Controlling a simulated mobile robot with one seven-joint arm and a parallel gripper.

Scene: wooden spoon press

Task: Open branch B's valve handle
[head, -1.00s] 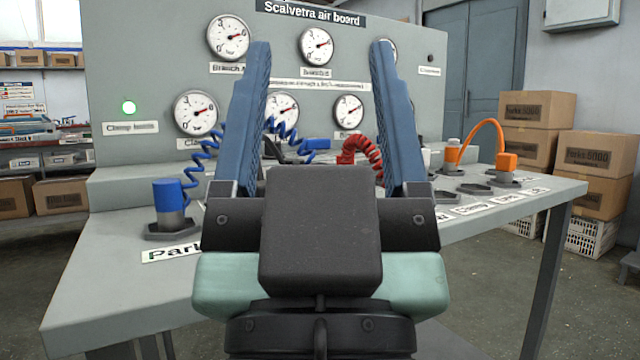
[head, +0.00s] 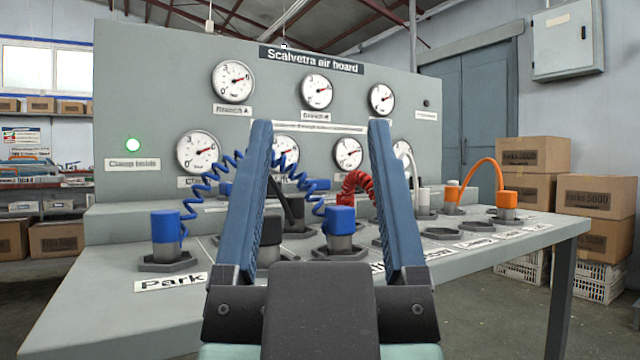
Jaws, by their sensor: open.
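My gripper (head: 319,128) is open and empty, its two blue fingers pointing up the picture in front of the air board (head: 130,95). The branch B gauge (head: 316,91) is on the board's upper row, with its label below it. I cannot tell which of these is branch B's valve handle; my fingers hide part of this area.
A blue plug (head: 165,228) stands at the Park label (head: 170,282); another blue plug (head: 340,222) stands between the fingers. A blue coiled hose (head: 205,180) and a red one (head: 358,182) cross the bench. Orange-capped fittings (head: 505,200) stand right.

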